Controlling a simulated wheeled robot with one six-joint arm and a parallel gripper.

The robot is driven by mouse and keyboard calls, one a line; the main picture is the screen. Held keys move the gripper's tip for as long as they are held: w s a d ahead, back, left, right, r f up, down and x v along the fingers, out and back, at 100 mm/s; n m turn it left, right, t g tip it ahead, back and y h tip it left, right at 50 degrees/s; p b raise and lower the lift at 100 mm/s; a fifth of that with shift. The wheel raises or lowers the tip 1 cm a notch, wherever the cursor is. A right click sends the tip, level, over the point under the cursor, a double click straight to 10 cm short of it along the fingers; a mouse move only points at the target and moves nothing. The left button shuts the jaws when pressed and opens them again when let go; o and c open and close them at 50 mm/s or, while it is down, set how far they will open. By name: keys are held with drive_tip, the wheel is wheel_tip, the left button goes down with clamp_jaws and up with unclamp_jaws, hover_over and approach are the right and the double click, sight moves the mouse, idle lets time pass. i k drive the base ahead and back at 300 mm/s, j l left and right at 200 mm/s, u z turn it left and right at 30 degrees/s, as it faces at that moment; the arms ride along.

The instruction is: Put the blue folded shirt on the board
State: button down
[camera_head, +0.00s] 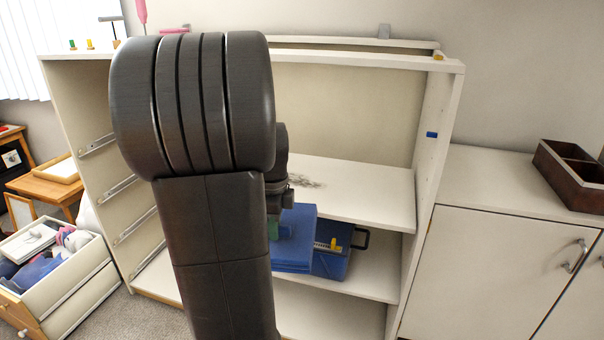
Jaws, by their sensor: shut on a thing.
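A blue folded shirt (296,238) is a flat block just right of my arm, in front of the open white shelf unit. My gripper (284,228) is mostly hidden behind my dark arm and is shut on the shirt. The shirt's left part is hidden. The unit's upper white board (365,200) lies behind and above the shirt and looks mostly bare, with a small grey scribble-like patch. A lower white board (376,277) is behind the shirt. I cannot tell whether the shirt touches either board.
A blue case (335,262) with a dark handle sits on the lower board, partly behind the shirt. The unit's right side wall (425,170) is close. An open drawer (70,290) holding several things is at left. A low white cabinet (500,240) with a dark box (575,178) is at right.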

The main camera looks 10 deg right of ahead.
sight(311, 183)
drive_tip(key=i, duration=1.2)
